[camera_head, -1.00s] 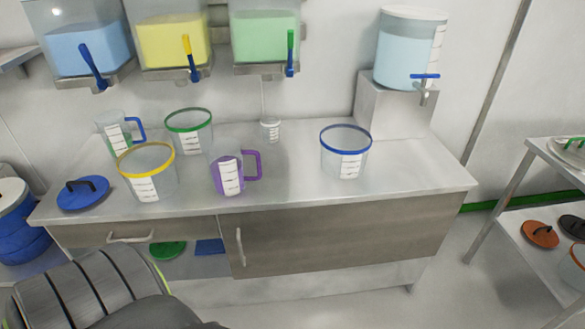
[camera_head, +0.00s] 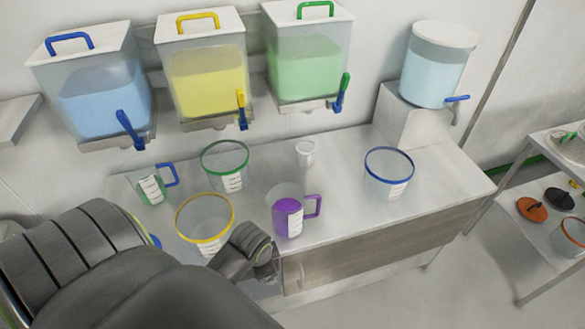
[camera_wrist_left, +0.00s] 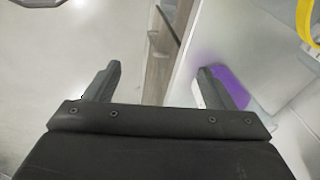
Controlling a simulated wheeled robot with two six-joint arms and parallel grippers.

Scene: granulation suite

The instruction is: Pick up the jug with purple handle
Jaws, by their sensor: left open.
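The jug with purple handle (camera_head: 284,216) stands upright on the bench, clear at the top and purple lower down, with a white label. Its purple handle (camera_head: 313,206) points right. My left gripper (camera_head: 268,268) is low at the bench's front edge, in front of the jug and a little to its left, apart from it. In the left wrist view the gripper (camera_wrist_left: 163,82) is open with nothing between its fingers. There, a purple part of the jug (camera_wrist_left: 235,88) shows beside and partly behind the right finger. My right gripper is not in view.
The yellow-rimmed bucket (camera_head: 204,228) stands close left of the jug, near my left arm. A green-rimmed bucket (camera_head: 230,180), a blue-handled jug (camera_head: 150,188) and a small cup (camera_head: 306,152) stand farther back. A blue-rimmed bucket (camera_head: 386,187) is at right, with clear bench between.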

